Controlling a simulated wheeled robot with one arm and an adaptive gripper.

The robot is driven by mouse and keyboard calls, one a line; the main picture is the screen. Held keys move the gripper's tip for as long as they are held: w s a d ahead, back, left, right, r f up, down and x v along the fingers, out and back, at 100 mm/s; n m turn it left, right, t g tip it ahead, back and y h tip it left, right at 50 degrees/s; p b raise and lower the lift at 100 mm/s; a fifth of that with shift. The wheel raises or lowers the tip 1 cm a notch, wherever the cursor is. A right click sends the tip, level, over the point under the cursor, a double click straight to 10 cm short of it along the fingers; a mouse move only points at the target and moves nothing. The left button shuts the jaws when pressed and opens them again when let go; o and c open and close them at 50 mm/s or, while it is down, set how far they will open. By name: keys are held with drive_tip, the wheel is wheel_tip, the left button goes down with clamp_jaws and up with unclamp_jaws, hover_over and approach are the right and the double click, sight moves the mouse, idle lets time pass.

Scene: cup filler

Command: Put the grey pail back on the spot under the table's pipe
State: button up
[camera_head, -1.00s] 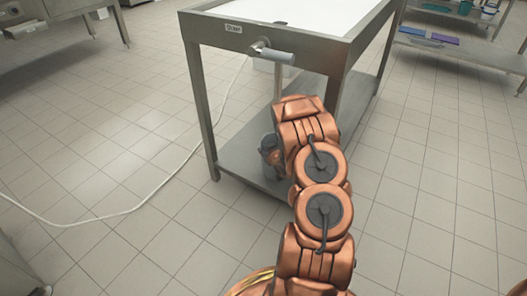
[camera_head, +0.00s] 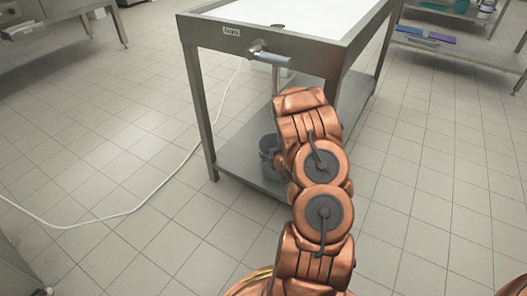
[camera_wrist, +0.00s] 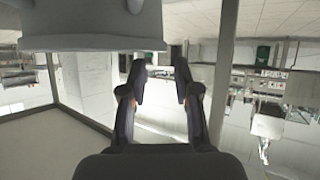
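The grey pail (camera_head: 267,146) stands upright on the table's lower shelf, near its front edge. It shows below the table's pipe (camera_head: 270,58), and my arm hides its right side. I cannot tell whether it is exactly under the pipe's mouth. In the wrist view a large grey rounded body with a rim, apparently the pail (camera_wrist: 85,28), fills the upper left. My gripper (camera_wrist: 162,68) is open there, with nothing seen between its two fingers; the grey body is above and left of them. In the head view the fingers are hidden behind my arm.
The table (camera_head: 345,60) has legs at its corners and a low shelf (camera_head: 238,158). A white cable (camera_head: 100,222) lies on the floor to the left. A shelf rack (camera_head: 470,50) stands at the right back. The tiled floor at right is clear.

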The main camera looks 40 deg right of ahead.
drive_tip(key=s+a+r+g+p, duration=0.1)
drive_tip(key=s+a+r+g, duration=0.8)
drive_tip(key=s+a+r, duration=0.65)
drive_tip(key=s+a+r+n+g+y, duration=0.1)
drive_tip(key=s+a+r+g, duration=0.1)
drive_tip(key=s+a+r, duration=0.2)
drive_tip(key=s+a+r+n+g+y, duration=0.1)
drive_tip(key=s+a+r, duration=0.3)
drive_tip(key=s+a, duration=0.6)
drive_tip(key=s+a+r+g+y, duration=0.1)
drive_tip(key=s+a+r+g, duration=0.2)
drive_tip(key=s+a, duration=0.5)
drive_tip(key=shift+a+r+n+g+y, duration=0.35)
drive_tip(key=shift+a+r, duration=0.45)
drive_tip(key=shift+a, duration=0.35)
drive_tip(key=shift+s+r, duration=0.1)
